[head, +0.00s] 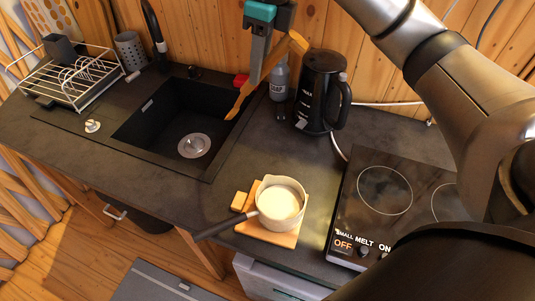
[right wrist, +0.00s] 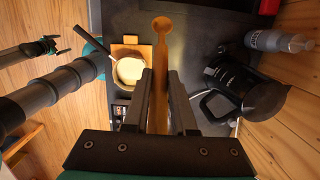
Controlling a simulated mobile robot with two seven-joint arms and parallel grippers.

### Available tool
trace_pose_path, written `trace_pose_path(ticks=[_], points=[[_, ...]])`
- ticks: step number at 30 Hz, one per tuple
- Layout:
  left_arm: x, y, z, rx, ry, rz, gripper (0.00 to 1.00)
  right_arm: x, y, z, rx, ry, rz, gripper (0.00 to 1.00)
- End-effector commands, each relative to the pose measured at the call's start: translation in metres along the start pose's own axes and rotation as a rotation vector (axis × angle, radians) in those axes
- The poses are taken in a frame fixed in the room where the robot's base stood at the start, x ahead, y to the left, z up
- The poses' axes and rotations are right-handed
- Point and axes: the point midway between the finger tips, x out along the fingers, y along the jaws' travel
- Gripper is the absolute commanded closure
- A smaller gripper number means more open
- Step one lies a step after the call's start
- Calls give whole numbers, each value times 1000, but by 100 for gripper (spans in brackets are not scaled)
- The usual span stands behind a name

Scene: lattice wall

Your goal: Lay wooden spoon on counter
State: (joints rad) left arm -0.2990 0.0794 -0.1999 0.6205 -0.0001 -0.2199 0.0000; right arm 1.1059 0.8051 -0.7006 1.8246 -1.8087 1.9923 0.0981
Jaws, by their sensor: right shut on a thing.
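The wooden spoon (head: 243,98) is held aslant above the counter (head: 300,160), over the right rim of the sink in the head view. My right gripper (head: 257,78) is shut on the spoon. In the right wrist view, the spoon (right wrist: 161,55) stands out between the two fingers (right wrist: 160,100), its small round end pointing away from the gripper. The counter is dark grey and shows bare between the sink and the hob. My left gripper (right wrist: 60,44) shows small at the left of the right wrist view, away from the spoon; its jaws are too small to judge.
A black kettle (head: 320,95) and a grey bottle (head: 279,78) stand by the wooden wall. A pot of pale liquid (head: 279,205) sits on a wooden board (head: 286,240) at the front. The hob (head: 400,190) is right, the sink (head: 165,120) and dish rack (head: 70,80) left.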

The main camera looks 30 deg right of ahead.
Motion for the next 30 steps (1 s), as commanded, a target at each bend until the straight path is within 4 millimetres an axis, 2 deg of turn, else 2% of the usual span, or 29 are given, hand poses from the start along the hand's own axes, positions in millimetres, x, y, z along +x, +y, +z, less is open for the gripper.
trace_pose_path(ticks=[12,15,23,30], points=[[-1,0,3,0,-5,1,0,106,2,-18,-3,6,4,100],[-2,0,3,0,-5,1,0,126,1,-20,-2,4,3,100],[-2,0,3,0,-5,1,0,147,1,-22,-3,1,1,100],[-4,0,2,0,-4,0,0,180,1,-28,-2,3,2,100]])
